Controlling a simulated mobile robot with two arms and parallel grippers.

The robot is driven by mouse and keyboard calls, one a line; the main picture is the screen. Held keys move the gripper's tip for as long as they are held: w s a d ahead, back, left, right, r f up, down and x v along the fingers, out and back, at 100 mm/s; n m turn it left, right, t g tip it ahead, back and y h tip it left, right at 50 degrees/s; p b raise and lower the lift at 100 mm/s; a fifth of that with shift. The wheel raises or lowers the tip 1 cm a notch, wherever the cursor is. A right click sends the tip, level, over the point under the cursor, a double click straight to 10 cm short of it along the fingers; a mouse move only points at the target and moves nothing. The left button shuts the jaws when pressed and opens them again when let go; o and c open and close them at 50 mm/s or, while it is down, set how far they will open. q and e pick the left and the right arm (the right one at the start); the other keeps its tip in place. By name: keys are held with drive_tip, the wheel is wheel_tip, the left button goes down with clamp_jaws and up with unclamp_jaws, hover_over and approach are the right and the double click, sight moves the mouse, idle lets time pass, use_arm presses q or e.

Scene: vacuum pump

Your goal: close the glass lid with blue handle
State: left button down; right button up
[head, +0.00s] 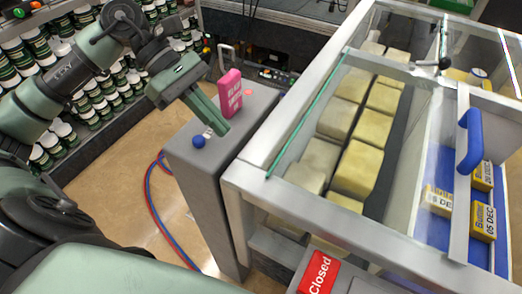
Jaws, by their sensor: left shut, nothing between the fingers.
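The blue handle (470,140) sits on a narrow metal strip (460,215) at the right of the metal-framed case. The clear glass of its lid is hard to make out, so I cannot tell exactly how far it stands open. A green-edged glass pane (310,115) runs along the left side of the case. My left gripper (218,130) is shut and empty, above the grey cabinet left of the case, well away from the blue handle. Its tips are close to a small blue ball knob (198,141); contact is unclear. My right gripper is out of view.
Pale yellow blocks (357,168) fill the left compartment. Yellow boxes (483,220) lie on the blue floor at right. A pink block (230,92) stands on the grey cabinet (185,165). A red "Closed" sign (319,272) is in front. Shelved jars (70,135) stand left.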

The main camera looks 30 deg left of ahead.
sight(271, 169)
use_arm(q)
drive_tip(key=p+x, duration=0.1)
drive_tip(key=x, duration=0.4)
drive_tip(key=shift+d+f, duration=0.1)
drive_tip(key=shift+d, duration=0.35)
drive_tip(key=d+p, duration=0.2)
drive_tip(key=d, duration=0.1)
drive_tip(key=shift+d+f, duration=0.15)
drive_tip(key=shift+d, duration=0.05)
drive_tip(key=shift+d+f+p, duration=0.15)
drive_tip(key=shift+d+p, duration=0.15)
drive_tip(key=shift+d, duration=0.15)
